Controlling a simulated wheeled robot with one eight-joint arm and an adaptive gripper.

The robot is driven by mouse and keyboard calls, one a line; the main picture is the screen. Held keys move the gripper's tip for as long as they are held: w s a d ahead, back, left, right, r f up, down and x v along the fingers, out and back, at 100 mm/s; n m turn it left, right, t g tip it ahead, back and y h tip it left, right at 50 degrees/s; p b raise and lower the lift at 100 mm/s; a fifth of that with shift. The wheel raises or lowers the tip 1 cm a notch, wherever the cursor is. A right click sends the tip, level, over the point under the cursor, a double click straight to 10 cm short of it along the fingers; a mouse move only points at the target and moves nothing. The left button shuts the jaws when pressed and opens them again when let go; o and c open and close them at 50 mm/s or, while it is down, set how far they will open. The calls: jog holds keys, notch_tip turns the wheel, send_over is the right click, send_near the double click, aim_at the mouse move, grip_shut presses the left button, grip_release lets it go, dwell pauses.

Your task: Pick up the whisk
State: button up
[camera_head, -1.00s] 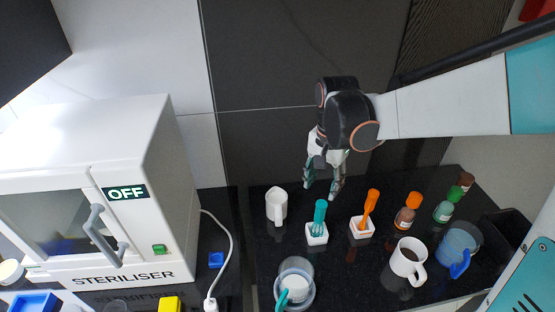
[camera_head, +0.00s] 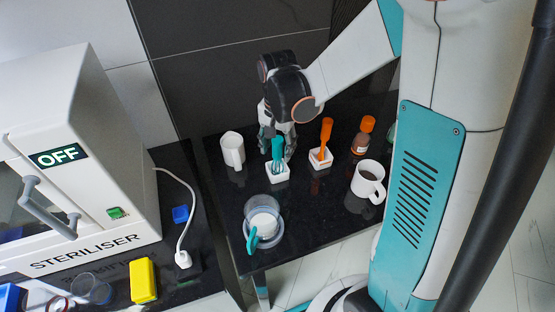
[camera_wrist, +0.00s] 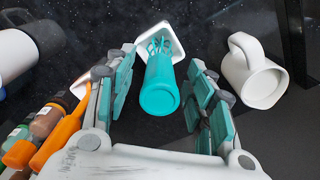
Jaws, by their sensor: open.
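The whisk (camera_head: 278,149) has a teal handle and stands in a small white square holder (camera_head: 277,177) on the black counter. In the wrist view the whisk's handle (camera_wrist: 160,88) points toward the camera, and its wire loops sit in the white holder (camera_wrist: 167,30). My gripper (camera_head: 277,136) is at the whisk, just behind its handle in the head view. In the wrist view my gripper (camera_wrist: 160,68) is open, with one finger on each side of the handle and gaps visible between.
An orange-handled utensil (camera_head: 325,138) in a white holder stands close to the right. A white jug (camera_head: 232,150) stands to the left. A coffee mug (camera_head: 368,181), brown bottle (camera_head: 362,138) and clear container (camera_head: 263,224) are nearby. The steriliser (camera_head: 75,160) is at left.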

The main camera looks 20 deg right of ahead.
notch_tip(320, 180, down, 3)
jog(key=shift+r, duration=0.2)
jog(key=shift+c, duration=0.5)
grip_shut()
jog(key=shift+r, duration=0.1)
notch_tip(320, 180, up, 20)
jog(key=p, duration=0.4)
jog(key=shift+p, duration=0.3)
